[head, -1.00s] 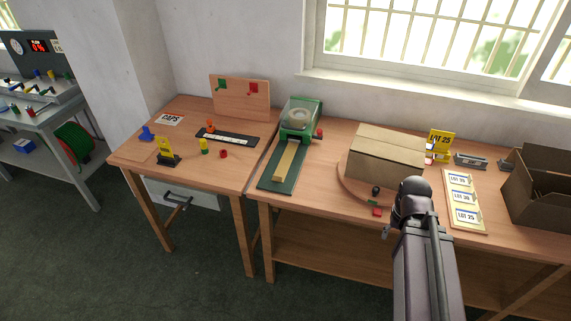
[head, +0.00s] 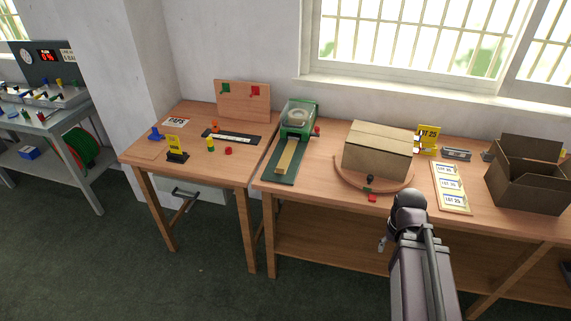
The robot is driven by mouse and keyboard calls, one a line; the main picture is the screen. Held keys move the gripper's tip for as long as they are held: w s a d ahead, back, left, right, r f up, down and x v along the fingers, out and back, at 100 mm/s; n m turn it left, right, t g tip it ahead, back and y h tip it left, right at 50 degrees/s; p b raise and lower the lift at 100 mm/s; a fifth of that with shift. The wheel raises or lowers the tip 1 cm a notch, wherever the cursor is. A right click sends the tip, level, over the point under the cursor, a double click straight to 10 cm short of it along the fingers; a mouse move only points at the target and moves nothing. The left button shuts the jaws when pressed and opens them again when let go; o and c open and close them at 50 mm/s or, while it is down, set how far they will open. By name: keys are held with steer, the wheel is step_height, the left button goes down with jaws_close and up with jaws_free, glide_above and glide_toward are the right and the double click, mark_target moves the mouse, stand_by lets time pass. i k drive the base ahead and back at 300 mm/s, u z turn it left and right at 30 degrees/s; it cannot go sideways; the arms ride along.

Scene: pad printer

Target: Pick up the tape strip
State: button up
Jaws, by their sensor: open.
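A tan tape strip (head: 287,158) lies lengthwise on the dark green bed of the green tape dispenser (head: 281,174), at the left end of the right-hand bench. A pale roll sits under the dispenser's hood. My arm rises from the bottom of the head view, right of centre, in front of the bench. My gripper cannot be made out; it is hidden behind or below my arm. Nothing of mine touches the strip, and the arm is well to the right of it.
A smaller table (head: 190,155) adjoins on the left. Floor in front is clear.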

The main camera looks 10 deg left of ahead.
mark_target(283, 164)
steer(key=z, duration=0.55)
steer(key=k, duration=0.15)
steer(key=u, duration=2.25)
steer(key=i, duration=0.7)
steer(key=z, duration=0.5)
